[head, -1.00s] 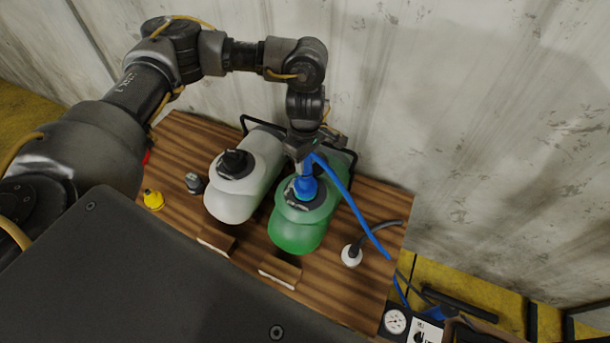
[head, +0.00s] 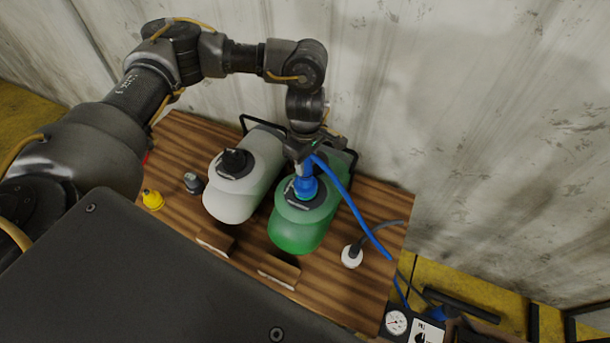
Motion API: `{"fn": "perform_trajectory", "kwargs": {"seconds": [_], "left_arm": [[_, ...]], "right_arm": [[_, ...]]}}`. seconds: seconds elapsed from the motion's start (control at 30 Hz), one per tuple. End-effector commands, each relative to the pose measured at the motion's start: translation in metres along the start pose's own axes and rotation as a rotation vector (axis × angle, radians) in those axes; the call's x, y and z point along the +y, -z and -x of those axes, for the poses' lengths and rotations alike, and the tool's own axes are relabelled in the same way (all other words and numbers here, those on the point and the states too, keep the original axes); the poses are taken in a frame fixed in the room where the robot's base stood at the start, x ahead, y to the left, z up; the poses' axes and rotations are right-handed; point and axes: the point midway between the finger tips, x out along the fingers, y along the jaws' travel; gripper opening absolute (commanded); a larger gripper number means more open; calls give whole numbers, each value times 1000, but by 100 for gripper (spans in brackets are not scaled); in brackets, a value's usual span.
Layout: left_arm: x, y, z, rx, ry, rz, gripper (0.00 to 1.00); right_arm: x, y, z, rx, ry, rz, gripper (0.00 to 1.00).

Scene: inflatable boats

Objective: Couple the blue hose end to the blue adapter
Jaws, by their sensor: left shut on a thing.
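The blue hose (head: 350,205) runs from my left gripper down and right over the table's edge. My left gripper (head: 306,165) is shut on the blue hose end and holds it above the green boat's valve. The blue piece directly under the fingers (head: 306,186) stands on the dark valve of the green boat (head: 298,232). Hose end and blue adapter look like one blue column; whether they are touching or joined cannot be told from here. My right gripper is out of view.
A pale grey boat (head: 232,205) with a black valve piece (head: 235,161) lies to the left. A yellow adapter (head: 153,199) and a grey one (head: 193,183) stand on the wooden table (head: 180,222). A white fitting (head: 352,256) is at right, a gauge (head: 396,322) below.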

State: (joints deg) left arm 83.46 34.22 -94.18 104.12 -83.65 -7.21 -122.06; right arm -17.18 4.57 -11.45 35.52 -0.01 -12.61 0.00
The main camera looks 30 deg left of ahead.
Motion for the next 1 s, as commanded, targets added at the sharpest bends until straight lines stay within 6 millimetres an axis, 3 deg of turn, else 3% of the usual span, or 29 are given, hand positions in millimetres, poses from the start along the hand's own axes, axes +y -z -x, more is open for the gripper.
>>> {"fn": "perform_trajectory", "kwargs": {"seconds": [0.77,0.8,0.97,1.0], "left_arm": [[0,0,-9,0,0,0,6],[0,0,-9,0,0,0,33],[0,0,-9,0,0,0,54],[0,0,-9,0,0,0,55]], "right_arm": [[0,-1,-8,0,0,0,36],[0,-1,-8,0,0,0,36],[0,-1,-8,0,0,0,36],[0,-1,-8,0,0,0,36]]}}
